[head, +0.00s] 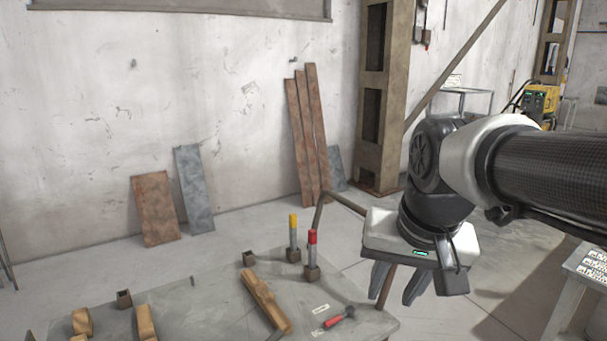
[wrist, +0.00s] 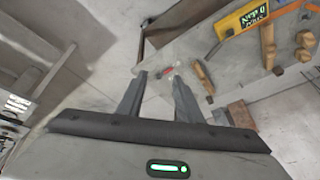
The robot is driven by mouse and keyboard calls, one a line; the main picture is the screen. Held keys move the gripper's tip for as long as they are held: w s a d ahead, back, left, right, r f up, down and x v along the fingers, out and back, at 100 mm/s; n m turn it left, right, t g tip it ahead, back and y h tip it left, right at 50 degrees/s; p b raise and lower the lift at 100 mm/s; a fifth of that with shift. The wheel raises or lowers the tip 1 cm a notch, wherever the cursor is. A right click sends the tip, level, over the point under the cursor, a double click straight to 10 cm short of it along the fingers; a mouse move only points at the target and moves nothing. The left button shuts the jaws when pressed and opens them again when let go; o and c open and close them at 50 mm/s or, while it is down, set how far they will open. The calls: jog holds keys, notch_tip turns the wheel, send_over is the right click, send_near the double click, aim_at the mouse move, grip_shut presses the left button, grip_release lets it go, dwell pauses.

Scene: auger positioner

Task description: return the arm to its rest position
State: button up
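My gripper (head: 392,288) hangs at the right of the head view, pointing down, off the right front corner of the grey table (head: 215,300). Its two dark fingers stand apart with nothing between them. In the wrist view the open fingers (wrist: 158,88) show the floor and the table's edge beyond them. My arm reaches in from the right edge of the head view, bent at the wrist.
On the table are a yellow-topped piece (head: 293,228) and a red-topped piece (head: 312,240) in small square holders, a wooden bar (head: 264,300) and a red-handled tool (head: 336,319). A side table (head: 590,262) stands at far right.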

jog(key=s+f+n+t, duration=0.1)
jog(key=s+f+n, duration=0.15)
jog(key=s, duration=0.45)
notch_tip(320, 180, up, 14)
jog(key=p, duration=1.5)
jog(key=shift+s+d+r, duration=0.2)
jog(key=shift+s+d, duration=0.1)
jog(key=shift+s, duration=0.15)
